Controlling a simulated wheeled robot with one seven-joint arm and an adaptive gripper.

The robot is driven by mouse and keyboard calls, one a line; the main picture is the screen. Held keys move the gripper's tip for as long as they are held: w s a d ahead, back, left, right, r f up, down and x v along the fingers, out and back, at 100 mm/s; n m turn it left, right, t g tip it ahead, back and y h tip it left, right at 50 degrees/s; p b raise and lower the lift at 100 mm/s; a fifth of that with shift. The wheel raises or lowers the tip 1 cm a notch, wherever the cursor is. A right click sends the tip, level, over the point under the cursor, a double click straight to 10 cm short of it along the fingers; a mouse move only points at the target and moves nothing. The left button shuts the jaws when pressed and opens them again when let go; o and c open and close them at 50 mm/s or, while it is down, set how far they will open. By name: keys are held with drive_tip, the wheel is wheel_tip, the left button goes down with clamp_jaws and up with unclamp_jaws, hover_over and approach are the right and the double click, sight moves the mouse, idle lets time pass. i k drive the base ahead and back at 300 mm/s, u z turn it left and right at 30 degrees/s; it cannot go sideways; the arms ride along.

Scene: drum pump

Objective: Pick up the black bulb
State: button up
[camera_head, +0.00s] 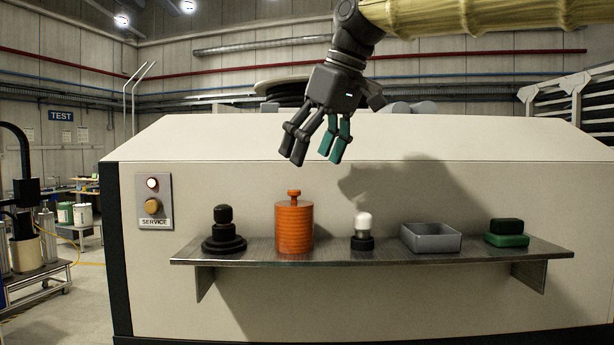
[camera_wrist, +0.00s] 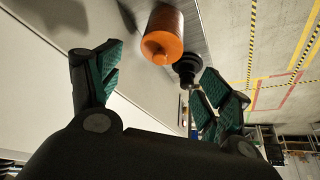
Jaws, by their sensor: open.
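The black bulb (camera_head: 224,215) seems to be the dark rounded piece standing upright on a stepped round black base at the left end of the metal shelf. In the wrist view the same black piece (camera_wrist: 187,66) shows beyond my fingers, right of the orange canister. My gripper (camera_head: 319,150) is open and empty, fingers pointing down. It is above the shelf, between the orange canister and the white bulb, to the right of the black piece and apart from it. The wrist view shows the spread green-padded fingers (camera_wrist: 160,72) with nothing between them.
On the metal shelf (camera_head: 330,258) stand an orange canister (camera_head: 294,228) with a knob, a white bulb (camera_head: 362,222) in a black socket, a grey open tray (camera_head: 431,238) and a green-black block (camera_head: 506,233). A large beige housing (camera_head: 400,300) rises behind the shelf.

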sight(224, 214)
drive_tip(key=k, duration=1)
